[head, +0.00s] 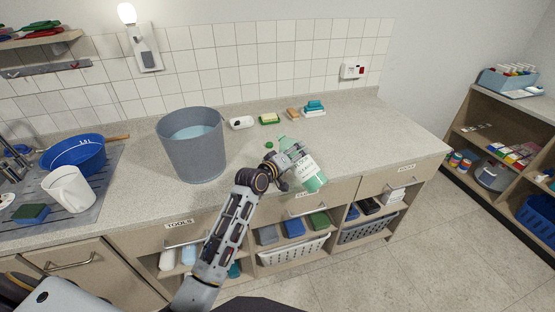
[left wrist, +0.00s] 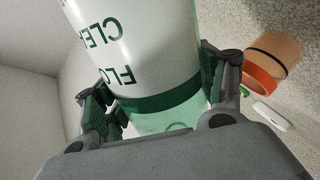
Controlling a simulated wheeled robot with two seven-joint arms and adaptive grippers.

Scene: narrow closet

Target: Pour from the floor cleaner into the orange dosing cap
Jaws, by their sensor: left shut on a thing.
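The floor cleaner (head: 309,172) is a pale green bottle with a white label. My left gripper (head: 287,163) is shut on it and holds it tilted over the front of the counter. In the left wrist view the bottle (left wrist: 135,45) fills the space between the fingers (left wrist: 158,95), its label lettering upside down. An orange round cup-like thing (left wrist: 262,82), which looks like the dosing cap, shows to the right of the fingers; I cannot make it out in the head view. Whether any liquid flows is not visible. My right gripper is not in view.
A grey bucket (head: 192,150) stands left of my gripper. A small green piece (head: 270,148) lies on the counter (head: 390,130). Sponges (head: 270,118) and soaps line the back. A white jug (head: 70,188) and blue basin (head: 75,154) are at the sink. Counter to the right is clear.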

